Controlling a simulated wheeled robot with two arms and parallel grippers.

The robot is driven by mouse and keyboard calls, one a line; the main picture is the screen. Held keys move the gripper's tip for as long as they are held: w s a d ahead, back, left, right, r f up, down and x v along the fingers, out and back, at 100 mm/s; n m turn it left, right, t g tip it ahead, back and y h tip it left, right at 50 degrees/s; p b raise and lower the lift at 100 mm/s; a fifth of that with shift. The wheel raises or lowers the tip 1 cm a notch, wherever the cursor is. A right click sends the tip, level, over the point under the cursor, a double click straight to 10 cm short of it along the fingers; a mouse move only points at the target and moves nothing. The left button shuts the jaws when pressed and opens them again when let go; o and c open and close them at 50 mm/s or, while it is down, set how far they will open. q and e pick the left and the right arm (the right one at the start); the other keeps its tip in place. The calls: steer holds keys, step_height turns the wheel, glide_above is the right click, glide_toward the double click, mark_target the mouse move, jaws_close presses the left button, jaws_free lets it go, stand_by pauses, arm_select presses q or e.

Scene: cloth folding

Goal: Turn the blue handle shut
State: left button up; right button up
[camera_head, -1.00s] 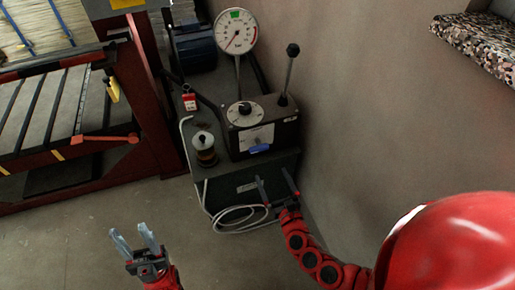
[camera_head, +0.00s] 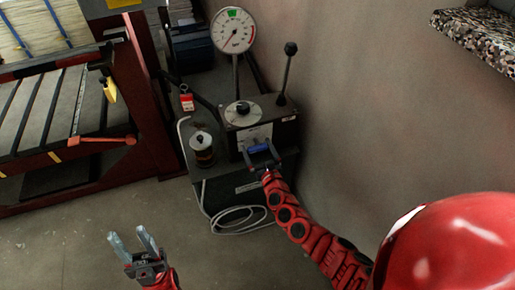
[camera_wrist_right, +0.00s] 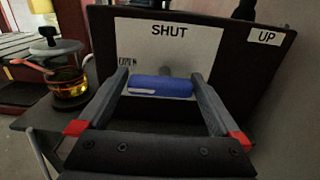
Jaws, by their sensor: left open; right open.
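The blue handle (camera_head: 258,148) is on the front of a dark control box (camera_head: 284,128). In the right wrist view the handle (camera_wrist_right: 160,87) lies horizontal, in front of a white plate (camera_wrist_right: 172,45) marked "SHUT" at the top and an "OPEN" label, partly hidden, at the left. My right gripper (camera_head: 262,153) is open, with one finger on each side of the handle; it also shows in the right wrist view (camera_wrist_right: 163,92). Gaps seem to remain between fingers and handle ends. My left gripper (camera_head: 134,243) is open and empty above the floor at lower left.
A round gauge (camera_head: 233,30) and a black-knobbed lever (camera_head: 286,72) rise from the box. A glass jar (camera_head: 203,149) stands left of it. A coiled pale cable (camera_head: 238,218) hangs below. A red-framed rack (camera_head: 150,110) is at left, a wall (camera_head: 370,110) at right.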

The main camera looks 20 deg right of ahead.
steer(key=c, duration=1.1)
steer(key=shift+o, duration=0.2)
steer(key=m+b, duration=0.2)
steer(key=m, duration=0.1)
steer(key=shift+m+b, duration=0.3)
steer(key=m+b, duration=0.1)
steer(key=m, duration=0.1)
steer(key=m+b, duration=0.1)
steer(key=m, duration=0.2)
steer(key=shift+d+r+m+b, duration=0.1)
steer(key=shift+d+m+b, duration=0.1)
steer(key=shift+m+b, duration=0.15)
steer(key=m+b, duration=0.1)
steer(key=m, duration=0.3)
steer(key=shift+d+r, duration=0.1)
steer(key=m+b, duration=0.1)
steer(key=m, duration=0.3)
steer(key=shift+d+m, duration=0.15)
steer(key=shift+m, duration=0.1)
